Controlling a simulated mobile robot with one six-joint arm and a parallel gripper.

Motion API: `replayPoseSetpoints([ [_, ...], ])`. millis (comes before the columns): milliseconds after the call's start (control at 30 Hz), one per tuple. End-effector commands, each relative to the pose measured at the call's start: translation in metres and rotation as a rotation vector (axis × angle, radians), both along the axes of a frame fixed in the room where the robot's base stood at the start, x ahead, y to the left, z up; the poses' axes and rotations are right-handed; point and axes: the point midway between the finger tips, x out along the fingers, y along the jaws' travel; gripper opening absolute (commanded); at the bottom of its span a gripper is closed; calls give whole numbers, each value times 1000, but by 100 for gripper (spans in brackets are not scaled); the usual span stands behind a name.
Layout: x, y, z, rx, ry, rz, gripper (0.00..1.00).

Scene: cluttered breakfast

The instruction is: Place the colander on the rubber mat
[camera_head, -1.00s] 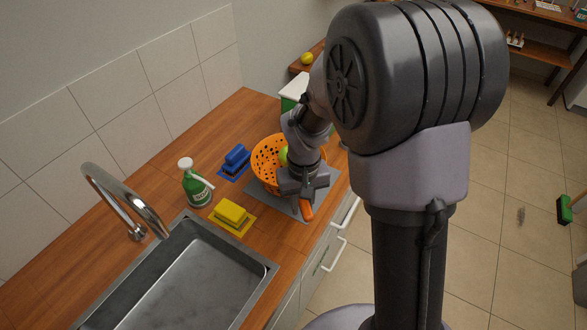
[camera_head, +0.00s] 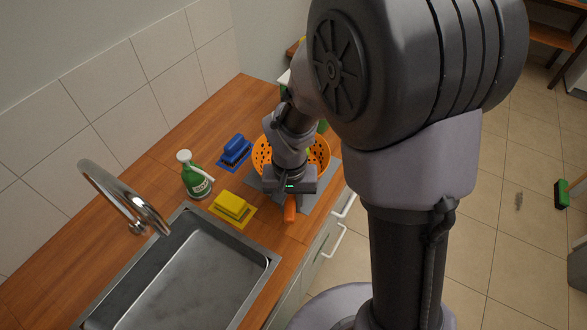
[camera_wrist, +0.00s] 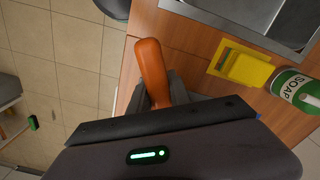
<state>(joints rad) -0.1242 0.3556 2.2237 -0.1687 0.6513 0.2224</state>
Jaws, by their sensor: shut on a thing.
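The orange colander (camera_head: 262,152) with round holes shows in the head view, partly hidden behind my wrist. Its orange handle (camera_head: 290,208) points toward the counter's front edge. The handle also shows in the wrist view (camera_wrist: 151,68), rising from between my fingers. My gripper (camera_wrist: 160,100) is shut on this handle; in the head view it (camera_head: 289,184) is over the handle's base. The grey rubber mat (camera_head: 318,196) lies on the counter under the colander in the picture. I cannot tell whether the colander touches it.
A yellow sponge (camera_head: 232,204) on a yellow pad and a blue brush (camera_head: 236,148) on a blue pad are left of the mat. A green soap bottle (camera_head: 196,180) stands further left. The sink (camera_head: 190,270) and its tap (camera_head: 120,195) are at the near left.

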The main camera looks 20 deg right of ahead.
Motion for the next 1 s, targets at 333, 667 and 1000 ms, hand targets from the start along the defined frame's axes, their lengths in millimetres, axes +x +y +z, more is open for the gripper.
replayPoseSetpoints([
  [333, -68, 44, 7, 0, 1, -356, 0],
  [667, -86, 54, 5, 0, -1, -523, 0],
  [1000, -12, 49, -3, 1, -1, -524, 0],
])
